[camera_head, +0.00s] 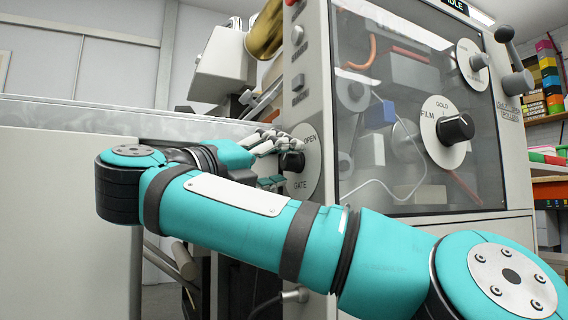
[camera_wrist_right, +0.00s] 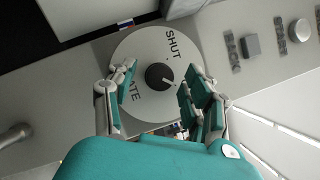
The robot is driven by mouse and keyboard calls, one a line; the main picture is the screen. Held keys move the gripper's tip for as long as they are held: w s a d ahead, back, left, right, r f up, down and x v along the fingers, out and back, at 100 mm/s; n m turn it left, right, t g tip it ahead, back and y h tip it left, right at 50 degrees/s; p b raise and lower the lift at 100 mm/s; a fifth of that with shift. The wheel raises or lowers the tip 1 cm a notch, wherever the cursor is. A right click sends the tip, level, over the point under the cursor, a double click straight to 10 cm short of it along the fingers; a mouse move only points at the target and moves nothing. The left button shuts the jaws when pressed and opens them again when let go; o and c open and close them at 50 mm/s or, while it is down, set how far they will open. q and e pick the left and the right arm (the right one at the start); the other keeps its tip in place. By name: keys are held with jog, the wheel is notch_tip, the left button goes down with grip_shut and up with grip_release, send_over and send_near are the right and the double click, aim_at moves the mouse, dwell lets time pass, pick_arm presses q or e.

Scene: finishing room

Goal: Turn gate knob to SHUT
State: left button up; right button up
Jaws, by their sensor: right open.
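The gate knob (camera_head: 291,162) is a round black knob on a white dial (camera_head: 309,150) on the side of the grey machine. OPEN and GATE show on the dial in the head view. In the right wrist view the knob (camera_wrist_right: 159,76) faces me, with SHUT above it on the dial (camera_wrist_right: 143,47). Its white mark points to the lower right, not at SHUT. My right gripper (camera_head: 268,162) is open at the knob. In the wrist view its fingers (camera_wrist_right: 163,82) stand on either side of the knob with gaps. The right finger covers part of the dial. My left gripper is not in view.
A larger FILM/GOLD knob (camera_head: 456,129) sits on the machine's clear front window. A round button (camera_wrist_right: 299,31) and a square button (camera_wrist_right: 251,45) sit beside the gate dial. A lever (camera_head: 512,60) stands at the right. A grey panel (camera_head: 60,200) lies left of my arm.

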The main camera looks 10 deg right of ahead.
jog(key=shift+s+a, duration=0.1)
grip_shut()
